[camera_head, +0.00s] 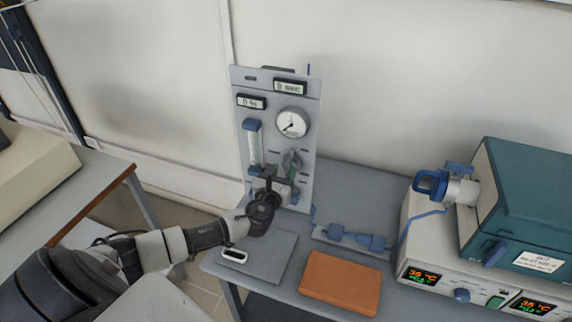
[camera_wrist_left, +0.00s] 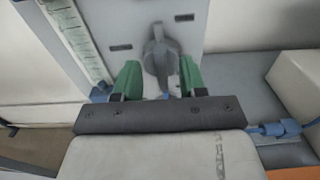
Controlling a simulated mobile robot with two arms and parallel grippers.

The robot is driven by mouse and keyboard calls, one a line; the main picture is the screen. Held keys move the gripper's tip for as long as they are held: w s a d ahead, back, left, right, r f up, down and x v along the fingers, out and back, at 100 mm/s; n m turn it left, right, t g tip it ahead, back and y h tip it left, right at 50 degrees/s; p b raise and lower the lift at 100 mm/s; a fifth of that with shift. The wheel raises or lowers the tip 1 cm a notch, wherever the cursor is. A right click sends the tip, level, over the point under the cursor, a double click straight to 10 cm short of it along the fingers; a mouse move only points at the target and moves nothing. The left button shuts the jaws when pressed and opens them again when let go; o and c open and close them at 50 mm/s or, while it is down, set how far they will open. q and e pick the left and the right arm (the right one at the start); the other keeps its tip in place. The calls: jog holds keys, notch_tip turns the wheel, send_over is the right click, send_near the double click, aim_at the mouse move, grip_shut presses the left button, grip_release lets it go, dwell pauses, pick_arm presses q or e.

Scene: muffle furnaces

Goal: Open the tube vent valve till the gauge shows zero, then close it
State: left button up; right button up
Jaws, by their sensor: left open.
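A grey upright panel (camera_head: 272,85) stands at the back of the bench. It carries a round white gauge (camera_head: 292,122); its dark needle points to the lower left, and its numbers are too small to read. Below the gauge is a grey valve handle (camera_head: 291,158), which also shows upright in the left wrist view (camera_wrist_left: 159,48). Its label is not readable. My left gripper (camera_head: 283,182) is open in front of the panel, just below the handle. In the left wrist view its green fingers (camera_wrist_left: 157,72) stand apart on either side of the handle's lower part; contact cannot be told.
A blue-capped flow tube (camera_head: 253,143) is on the panel's left side. An orange block (camera_head: 341,282) and blue fittings (camera_head: 357,238) lie on the bench to the right. A furnace with a teal housing (camera_head: 525,205) stands farther right.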

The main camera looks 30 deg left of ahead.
aim_at(289, 168)
pick_arm(q)
jog(key=shift+x, duration=1.45)
grip_shut()
